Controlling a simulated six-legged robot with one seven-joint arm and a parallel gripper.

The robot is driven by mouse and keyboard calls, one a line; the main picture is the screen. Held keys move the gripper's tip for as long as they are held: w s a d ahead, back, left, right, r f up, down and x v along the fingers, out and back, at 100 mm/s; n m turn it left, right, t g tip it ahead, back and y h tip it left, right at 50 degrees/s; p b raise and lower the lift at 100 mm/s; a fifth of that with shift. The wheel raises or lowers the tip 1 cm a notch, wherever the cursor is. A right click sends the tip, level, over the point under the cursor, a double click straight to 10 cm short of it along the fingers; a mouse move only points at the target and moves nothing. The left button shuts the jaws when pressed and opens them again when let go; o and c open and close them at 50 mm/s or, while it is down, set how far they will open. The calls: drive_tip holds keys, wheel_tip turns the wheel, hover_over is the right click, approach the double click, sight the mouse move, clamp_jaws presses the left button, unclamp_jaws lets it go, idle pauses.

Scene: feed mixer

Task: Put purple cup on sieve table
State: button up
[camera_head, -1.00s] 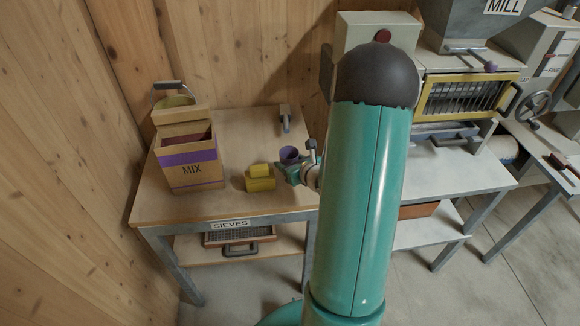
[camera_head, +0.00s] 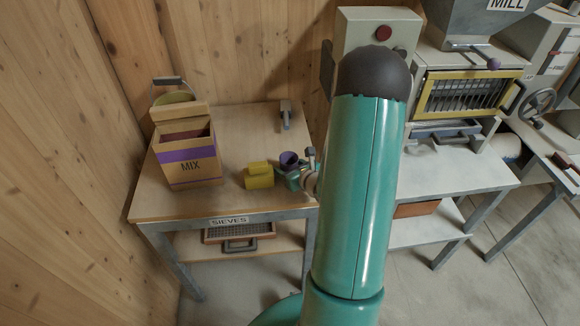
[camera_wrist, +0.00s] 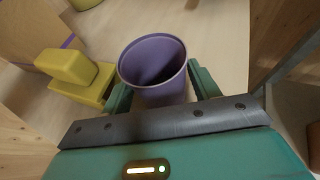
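The purple cup (camera_head: 289,159) is at the right front part of the sieve table (camera_head: 240,203), which bears a SIEVES label. In the wrist view the cup (camera_wrist: 155,65) is upright or slightly tilted, with its empty inside showing. My gripper (camera_head: 291,174) is at the cup; in the wrist view its two teal fingers (camera_wrist: 160,88) stand on either side of the cup's wall. The fingers are apart, and a narrow gap shows beside the right finger. The cup's base is hidden by my gripper, so its contact with the table top is not visible.
A yellow object (camera_head: 259,175) stands just left of the cup. A MIX box (camera_head: 188,165) is on the table's left side. A grey metal item (camera_head: 285,115) is at the back. A tray (camera_head: 238,232) lies on the lower shelf.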

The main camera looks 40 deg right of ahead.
drive_tip(key=shift+s+r, duration=0.25)
drive_tip(key=shift+r, duration=0.05)
drive_tip(key=v, duration=1.1)
drive_tip(key=shift+s+a, duration=0.1)
drive_tip(key=shift+s, duration=0.1)
drive_tip(key=w+a+r+n+g+y, duration=0.2)
drive_tip(key=a+r+n+y, duration=0.35)
drive_tip(key=a+n, duration=0.5)
drive_tip(key=w+a+r+n+g+y, duration=0.1)
drive_tip(key=a+r+n+g+y, duration=0.25)
drive_tip(key=a+r+n, duration=0.65)
drive_tip(key=s+a+n+g+h, duration=0.1)
drive_tip(key=s+a+n+g, duration=0.35)
drive_tip(key=a+n, duration=0.4)
drive_tip(key=s+r+n+t+h, duration=0.2)
drive_tip(key=s+r+n+h, duration=0.2)
drive_tip(key=r+n+h, duration=0.2)
drive_tip(key=n, duration=0.2)
drive_tip(key=shift+s+d+r+n, duration=0.15)
drive_tip(key=shift+s+r+n, duration=0.15)
drive_tip(key=shift+s+r, duration=0.1)
